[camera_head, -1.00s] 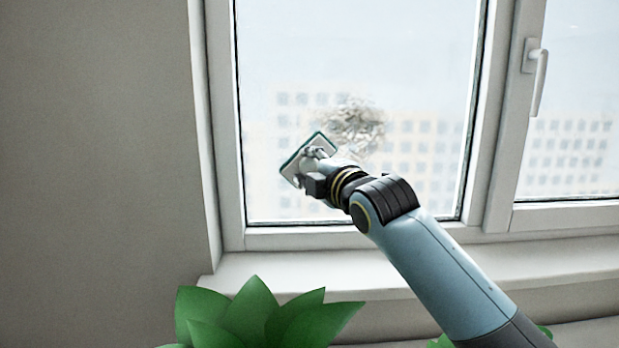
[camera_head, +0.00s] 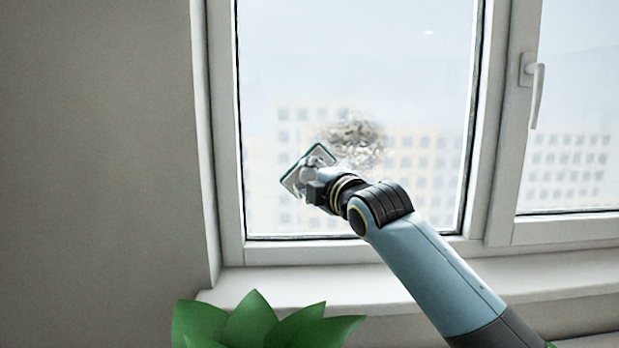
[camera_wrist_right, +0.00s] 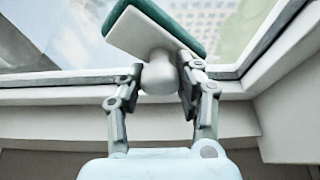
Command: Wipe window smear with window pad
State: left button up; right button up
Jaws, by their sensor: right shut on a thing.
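The window smear (camera_head: 357,143) is a brownish-grey patch on the glass of the left window pane, right of and slightly above the pad. The window pad (camera_head: 292,182) is a flat pale plate with a dark teal edge, held tilted at the glass. Whether it touches the glass I cannot tell. My right gripper (camera_head: 311,177) is shut on the pad's knob. In the right wrist view the two fingers (camera_wrist_right: 155,85) close around the round white knob (camera_wrist_right: 158,74), with the teal-edged pad (camera_wrist_right: 155,30) beyond. My left gripper is not in view.
The white window frame (camera_head: 225,150) surrounds the pane, with a handle (camera_head: 537,90) on the right sash. A sill (camera_head: 300,287) runs below. A green leafy plant (camera_head: 250,322) stands at the bottom, below the sill. A grey wall (camera_head: 95,150) fills the left.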

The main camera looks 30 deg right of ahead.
jog(key=shift+w+d, duration=0.4)
jog(key=shift+w, duration=0.4)
